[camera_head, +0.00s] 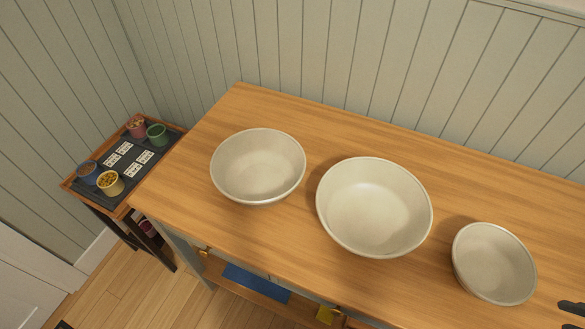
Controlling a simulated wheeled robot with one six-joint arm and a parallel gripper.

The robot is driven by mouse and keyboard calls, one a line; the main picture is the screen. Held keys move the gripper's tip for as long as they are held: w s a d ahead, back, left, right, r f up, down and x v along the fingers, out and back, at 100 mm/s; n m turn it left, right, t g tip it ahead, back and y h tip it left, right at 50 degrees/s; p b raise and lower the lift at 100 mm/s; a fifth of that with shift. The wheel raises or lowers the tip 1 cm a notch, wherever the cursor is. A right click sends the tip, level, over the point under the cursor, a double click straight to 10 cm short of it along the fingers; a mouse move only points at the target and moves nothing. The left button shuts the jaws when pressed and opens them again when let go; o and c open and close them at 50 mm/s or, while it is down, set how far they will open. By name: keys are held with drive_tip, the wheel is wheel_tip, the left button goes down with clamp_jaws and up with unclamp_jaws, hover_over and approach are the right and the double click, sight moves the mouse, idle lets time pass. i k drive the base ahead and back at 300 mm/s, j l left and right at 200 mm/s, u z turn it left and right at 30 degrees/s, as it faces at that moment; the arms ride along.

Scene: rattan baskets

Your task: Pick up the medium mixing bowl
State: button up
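Three cream-white bowls stand upright and apart in a row on the wooden counter. The left bowl (258,166) looks middle-sized and is the likely medium mixing bowl. The middle bowl (374,207) looks largest. The right bowl (494,264) looks smallest. All three look empty. A dark part of what seems to be my gripper (573,308) pokes in at the lower right edge, to the right of the smallest bowl and far from the left bowl. Most of it is cut off by the frame, so its opening is unclear.
The counter (200,140) has free wood around the bowls and ends at the left. Panelled walls (330,45) stand behind it. A lower side table (77,192) at the left holds small colored cups and white tiles. Beneath the counter are shelves with a blue item (257,282).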

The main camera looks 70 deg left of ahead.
sight(255, 167)
drive_tip(key=u, duration=2.15)
